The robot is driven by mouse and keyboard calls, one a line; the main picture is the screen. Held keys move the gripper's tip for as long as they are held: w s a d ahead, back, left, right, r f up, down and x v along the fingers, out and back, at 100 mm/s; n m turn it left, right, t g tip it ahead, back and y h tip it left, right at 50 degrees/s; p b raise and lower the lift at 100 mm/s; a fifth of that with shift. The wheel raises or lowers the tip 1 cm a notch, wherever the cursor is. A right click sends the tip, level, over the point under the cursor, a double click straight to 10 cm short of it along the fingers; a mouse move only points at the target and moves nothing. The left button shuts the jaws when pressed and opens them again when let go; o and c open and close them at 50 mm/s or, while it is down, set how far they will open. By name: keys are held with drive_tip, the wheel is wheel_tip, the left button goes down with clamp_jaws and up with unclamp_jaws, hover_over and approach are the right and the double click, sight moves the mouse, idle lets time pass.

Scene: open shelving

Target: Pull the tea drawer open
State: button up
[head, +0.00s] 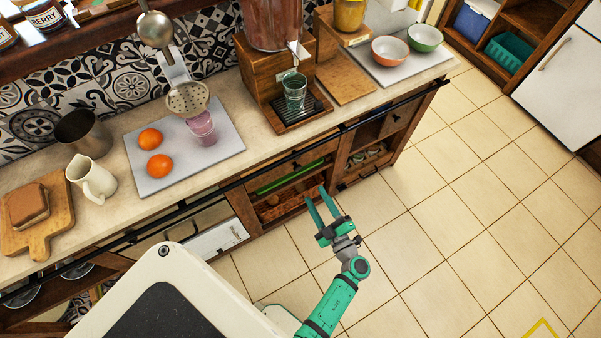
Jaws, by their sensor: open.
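My gripper (315,193) is open and empty, with its two green fingers pointing toward the front of the wooden counter unit. It appears apart from the unit, in front of its lower shelves. A wooden drawer front (291,166) with a small dark knob lies under the countertop, up and left of the fingers. Another knobbed drawer front (398,116) is at the right end, and a low one (362,172) is below it. All three look shut. No tea label is readable, so I cannot tell which is the tea drawer.
A dark rail (345,128) runs along the counter's front edge. Open shelves hold a green tray (290,177) and small items (366,158). On the counter stand a dispenser with a glass (295,92), bowls (390,50) and oranges (159,165). The tiled floor (450,220) at right is clear.

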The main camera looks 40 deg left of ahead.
sight(298, 169)
drive_tip(key=shift+n+g, duration=0.4)
drive_tip(key=shift+g, duration=0.2)
drive_tip(key=x, duration=0.8)
drive_tip(key=f+x, duration=0.1)
drive_tip(key=x, duration=0.3)
drive_tip(key=shift+w, duration=0.25)
clamp_jaws()
